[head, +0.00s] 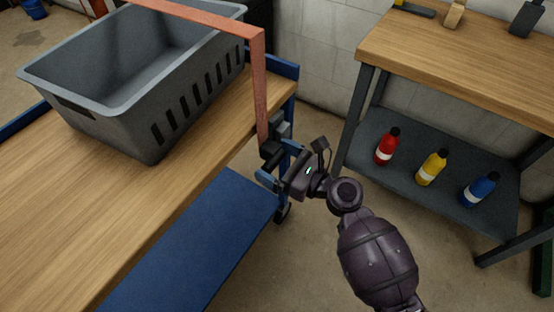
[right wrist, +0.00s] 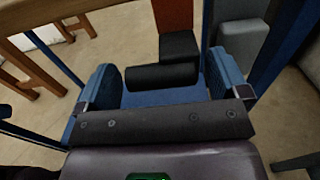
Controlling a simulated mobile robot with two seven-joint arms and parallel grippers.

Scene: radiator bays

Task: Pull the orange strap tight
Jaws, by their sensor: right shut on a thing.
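The orange strap (head: 259,90) runs across above the grey crate (head: 150,125) and bends down at the cart's right side. It stands clear of the crate's rim, with a gap at the bend. Its lower end meets a dark ratchet buckle (head: 279,131) at the cart's edge. In the right wrist view the strap (right wrist: 173,14) shows behind the black ratchet handle (right wrist: 160,77). My left gripper is not in view.
The crate stands on a wooden-topped blue cart (head: 60,190) with a lower blue shelf (head: 190,245). A workbench (head: 450,60) stands at the right, with red (head: 387,148), yellow (head: 432,168) and blue (head: 479,189) bottles on its lower shelf. Floor shows between cart and bench.

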